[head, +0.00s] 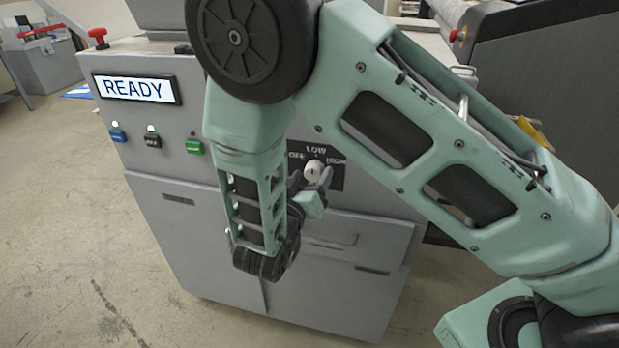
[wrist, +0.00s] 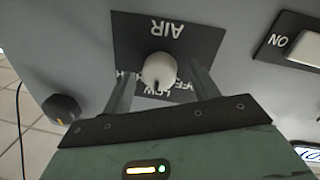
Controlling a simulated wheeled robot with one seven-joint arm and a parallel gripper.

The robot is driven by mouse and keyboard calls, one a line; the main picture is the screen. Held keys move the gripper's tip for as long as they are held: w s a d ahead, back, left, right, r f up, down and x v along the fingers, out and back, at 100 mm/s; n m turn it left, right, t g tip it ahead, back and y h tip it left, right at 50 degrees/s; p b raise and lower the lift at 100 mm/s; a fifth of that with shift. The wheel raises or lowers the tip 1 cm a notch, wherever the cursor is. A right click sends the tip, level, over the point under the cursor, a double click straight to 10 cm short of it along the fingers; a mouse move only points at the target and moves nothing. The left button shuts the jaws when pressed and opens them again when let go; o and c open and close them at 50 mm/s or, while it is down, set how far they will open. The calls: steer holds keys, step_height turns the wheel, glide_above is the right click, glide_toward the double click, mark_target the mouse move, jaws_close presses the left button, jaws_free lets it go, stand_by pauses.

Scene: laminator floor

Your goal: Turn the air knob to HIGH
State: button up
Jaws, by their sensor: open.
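The white air knob (head: 313,172) sits on a black plate (head: 333,182) marked OFF, LOW and HIGH on the grey machine's front. In the wrist view the knob (wrist: 158,70) shows upside down, with AIR on the plate (wrist: 205,38). A small dark mark on the knob seems to point at LOW. My gripper (wrist: 162,75) is open, with one finger on each side of the knob and a visible gap at both sides. In the head view my gripper (head: 312,183) is at the plate, partly hidden by my forearm, and it covers part of the plate.
A READY display (head: 137,88) and several lamp-topped buttons, including a green one (head: 194,146), lie left of my arm. The wrist view shows a black knob (wrist: 62,108) at left and an ON switch (wrist: 292,42) at right. A red stop button (head: 98,37) tops the machine.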

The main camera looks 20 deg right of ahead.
steer(key=c, duration=1)
steer(key=shift+m, duration=0.3)
steer(key=shift+o, duration=0.2)
steer(key=m+b, duration=0.2)
steer(key=m, duration=0.1)
steer(key=shift+f, duration=0.1)
steer(key=m+b, duration=0.2)
steer(key=m, duration=0.1)
steer(key=shift+y, duration=0.4)
steer(key=m+b, duration=0.3)
steer(key=shift+c, duration=0.2)
steer(key=shift+m+y+b, duration=0.3)
steer(key=shift+m+b, duration=0.45)
steer(key=shift+m, duration=0.05)
steer(key=shift+o, duration=0.2)
steer(key=shift+r, duration=0.2)
steer(key=shift+c, duration=0.2)
